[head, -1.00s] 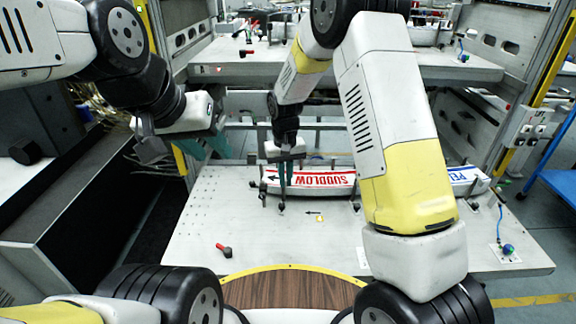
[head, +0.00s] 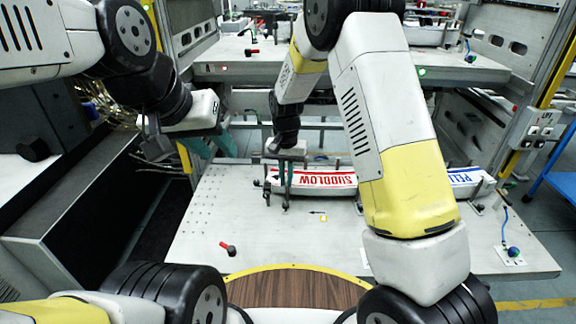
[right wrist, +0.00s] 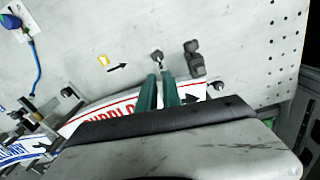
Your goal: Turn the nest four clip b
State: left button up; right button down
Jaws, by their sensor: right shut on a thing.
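A white label plate with red "SUDDLOW" lettering (head: 330,180) lies in a nest on the lower bench. My right gripper (head: 286,198) points down at its left end, its fingers close together. In the right wrist view the fingertips (right wrist: 159,74) are shut on a small metal clip (right wrist: 157,55) with a dark knob at the plate's edge. Two more dark clips (right wrist: 195,58) stand close by at the plate's end. Which clip is b cannot be read. My left gripper (head: 212,147) hangs empty at the left, its teal fingers apart.
A second plate with blue lettering (head: 467,177) lies to the right. A red-handled part (head: 228,249) and a blue-green part on a cord (head: 513,251) are on the bench. The left of the bench is clear.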

aim_at(286, 180)
jog(key=c, duration=1.5)
grip_release()
jog(key=shift+r, duration=0.15)
notch_tip(286, 180, up, 8)
jog(key=shift+f, duration=0.2)
